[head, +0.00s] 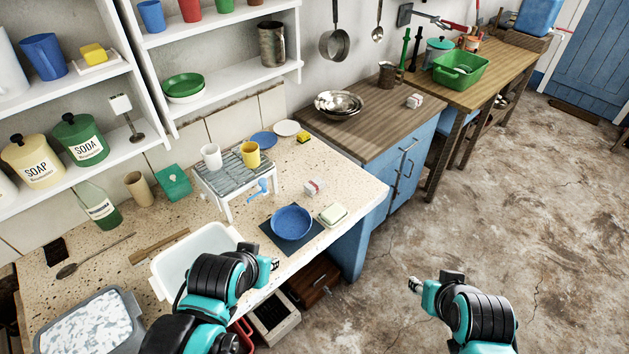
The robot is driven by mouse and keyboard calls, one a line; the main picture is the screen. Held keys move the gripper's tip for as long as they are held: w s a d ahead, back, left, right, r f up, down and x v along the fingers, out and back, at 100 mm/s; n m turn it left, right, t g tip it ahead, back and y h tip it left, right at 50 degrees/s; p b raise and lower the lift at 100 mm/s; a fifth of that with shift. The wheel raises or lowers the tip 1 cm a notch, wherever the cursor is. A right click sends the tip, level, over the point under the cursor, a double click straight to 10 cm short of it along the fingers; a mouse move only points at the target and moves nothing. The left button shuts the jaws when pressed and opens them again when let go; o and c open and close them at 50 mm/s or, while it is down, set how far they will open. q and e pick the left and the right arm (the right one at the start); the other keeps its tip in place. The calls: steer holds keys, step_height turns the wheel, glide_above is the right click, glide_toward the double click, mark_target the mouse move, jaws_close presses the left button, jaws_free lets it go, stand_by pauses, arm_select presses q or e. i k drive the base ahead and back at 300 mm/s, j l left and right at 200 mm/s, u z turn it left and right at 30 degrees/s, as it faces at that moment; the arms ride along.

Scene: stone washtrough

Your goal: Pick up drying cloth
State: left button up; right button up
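No cloth stands out with certainty. A flat dark mat-like piece (268,229) lies on the speckled counter under a blue bowl (291,222); it could be a cloth. My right gripper (414,285) is over the open floor, right of the counter. Both grippers look empty, but their finger opening is too small to read.
A white basin (165,272) sits left of my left arm. A slatted rack (222,181) with two cups stands behind the bowl. A pale soap-like block (333,214) is right of the bowl. A wooden-topped blue cabinet (385,125) adjoins the counter. The floor at right is clear.

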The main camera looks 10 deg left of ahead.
mark_target(312, 187)
steer(key=i+l, duration=0.5)
steer(key=i, duration=0.15)
steer(key=i+l+u, duration=0.1)
steer(key=i+l, duration=0.45)
steer(key=i, duration=0.05)
